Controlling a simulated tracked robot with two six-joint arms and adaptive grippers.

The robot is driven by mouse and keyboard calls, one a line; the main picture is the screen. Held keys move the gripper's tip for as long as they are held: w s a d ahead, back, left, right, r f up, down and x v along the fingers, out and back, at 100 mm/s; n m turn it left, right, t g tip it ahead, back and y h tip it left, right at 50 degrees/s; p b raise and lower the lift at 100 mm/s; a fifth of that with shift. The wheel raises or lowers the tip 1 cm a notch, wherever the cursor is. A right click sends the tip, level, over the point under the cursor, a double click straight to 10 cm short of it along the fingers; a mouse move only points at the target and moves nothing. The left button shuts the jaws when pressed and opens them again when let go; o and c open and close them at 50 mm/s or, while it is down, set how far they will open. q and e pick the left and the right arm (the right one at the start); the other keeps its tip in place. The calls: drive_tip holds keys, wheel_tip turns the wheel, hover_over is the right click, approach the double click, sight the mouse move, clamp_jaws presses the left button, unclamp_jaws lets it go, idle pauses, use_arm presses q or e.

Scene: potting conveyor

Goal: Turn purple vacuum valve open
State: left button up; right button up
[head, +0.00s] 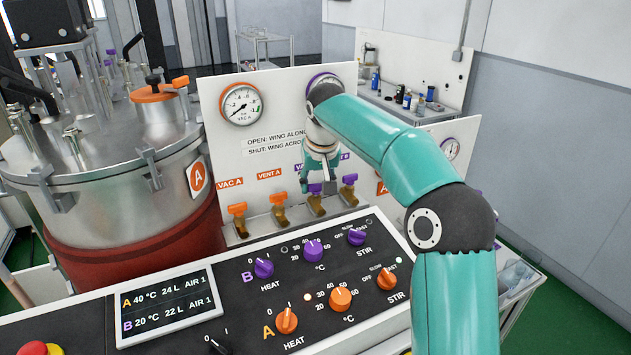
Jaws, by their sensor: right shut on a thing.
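The panel (215,95) carries a row of brass valves with orange or purple wing handles. The purple vacuum valve (316,206) is the third from the left, under a label that is mostly hidden by my gripper. My right gripper (319,184) points down from above and is shut on the purple wing of this valve. The fingers cover much of the wing, so I cannot tell clearly whether it lies along or across the pipe. My left gripper is not in view.
Another purple valve (349,188) stands close on the right. Orange valves (238,217) and (279,207) stand on the left. A sloped control console (300,275) with knobs lies in front. A large steel vessel (95,165) stands at left. My right arm hides part of the panel.

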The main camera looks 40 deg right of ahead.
drive_tip(key=m+p, duration=0.1)
drive_tip(key=m, duration=0.1)
drive_tip(key=m+g+h, duration=0.1)
drive_tip(key=m, duration=0.1)
drive_tip(key=shift+w+a+r+p, duration=0.15)
drive_tip(key=shift+p, duration=0.2)
drive_tip(key=m+g+h+p, duration=0.1)
drive_tip(key=m, duration=0.3)
drive_tip(key=shift+p, duration=0.35)
drive_tip(key=m+g, duration=0.1)
drive_tip(key=m, duration=0.1)
drive_tip(key=shift+w+m+p, duration=0.1)
drive_tip(key=shift+m+p, duration=0.2)
drive_tip(key=shift+m, duration=0.1)
drive_tip(key=shift+m+g, duration=0.7)
drive_tip(key=shift+m, duration=0.6)
drive_tip(key=o, duration=1.1)
drive_tip(key=shift+w+a, duration=0.1)
drive_tip(key=shift+w, duration=0.05)
drive_tip(key=shift+o, duration=0.2)
